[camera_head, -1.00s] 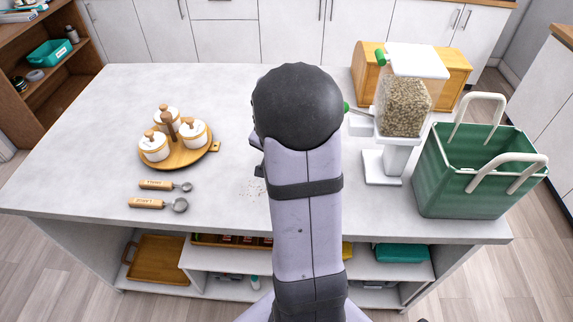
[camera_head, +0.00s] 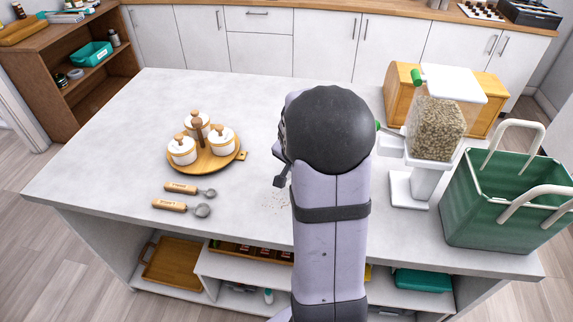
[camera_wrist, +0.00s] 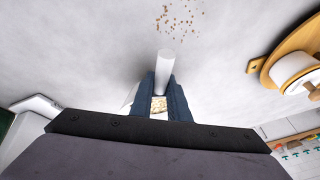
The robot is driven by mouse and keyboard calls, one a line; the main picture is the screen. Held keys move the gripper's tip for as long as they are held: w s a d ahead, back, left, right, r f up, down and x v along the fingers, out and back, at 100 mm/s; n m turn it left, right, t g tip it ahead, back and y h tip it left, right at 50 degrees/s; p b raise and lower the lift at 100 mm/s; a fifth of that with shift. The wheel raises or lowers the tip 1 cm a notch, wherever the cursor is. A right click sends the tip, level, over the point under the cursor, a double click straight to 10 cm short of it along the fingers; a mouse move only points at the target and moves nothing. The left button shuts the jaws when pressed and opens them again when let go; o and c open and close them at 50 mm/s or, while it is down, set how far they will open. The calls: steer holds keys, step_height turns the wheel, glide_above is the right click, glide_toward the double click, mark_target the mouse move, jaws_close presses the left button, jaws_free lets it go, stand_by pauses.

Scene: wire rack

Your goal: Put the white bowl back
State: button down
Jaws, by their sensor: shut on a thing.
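My gripper (camera_wrist: 160,100) shows in the wrist view, its dark blue fingers shut on a white piece, which I take to be the white bowl (camera_wrist: 166,64). A narrow pale part of it sticks out beyond the fingertips, and light brown grain shows between the fingers. Most of its shape is hidden by the fingers and the gripper body. In the head view my arm hides the bowl and nearly all of the gripper. The grey-white counter (camera_head: 130,130) lies below; the height of the bowl above it is unclear.
Loose grain (camera_wrist: 178,18) lies scattered on the counter. A grain dispenser (camera_head: 437,125), wooden bread box (camera_head: 400,90) and green basket (camera_head: 500,205) stand at right. At left are a round wooden tray (camera_head: 213,168) with lidded jars and two spoons (camera_head: 184,206). The left counter is clear.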

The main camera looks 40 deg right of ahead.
steer(key=d, duration=0.3)
steer(key=shift+r+m+p, duration=0.3)
steer(key=shift+m+p, duration=0.05)
steer(key=shift+m, duration=0.05)
steer(key=shift+m+g+h, duration=0.3)
steer(key=shift+m, duration=0.3)
steer(key=w+d+r, duration=0.2)
steer(key=w, duration=0.1)
steer(key=shift+d+r, duration=0.25)
steer(key=shift+r, duration=0.1)
steer(key=w+r+n, duration=0.1)
steer(key=w+a+r+n+y, duration=0.1)
steer(key=n, duration=0.1)
steer(key=w+a+r+n+t, duration=0.1)
steer(key=w, duration=0.1)
steer(key=shift+a+r+n+y, duration=0.1)
steer(key=shift+r+n+y, duration=0.15)
steer(key=shift+n+y, duration=0.05)
steer(key=shift+a+r+n+t+y, duration=0.15)
steer(key=shift+a+n+y, duration=0.3)
steer(key=shift+n, duration=0.7)
steer(key=shift+a+f+n+t+y, duration=0.15)
steer(key=shift+a+n+y, duration=0.3)
steer(key=shift+n, duration=0.75)
steer(key=shift+a+r+n+t+y, duration=0.15)
steer(key=shift+a+n+y, duration=0.3)
steer(key=shift+n, duration=0.7)
steer(key=shift+p, duration=0.3)
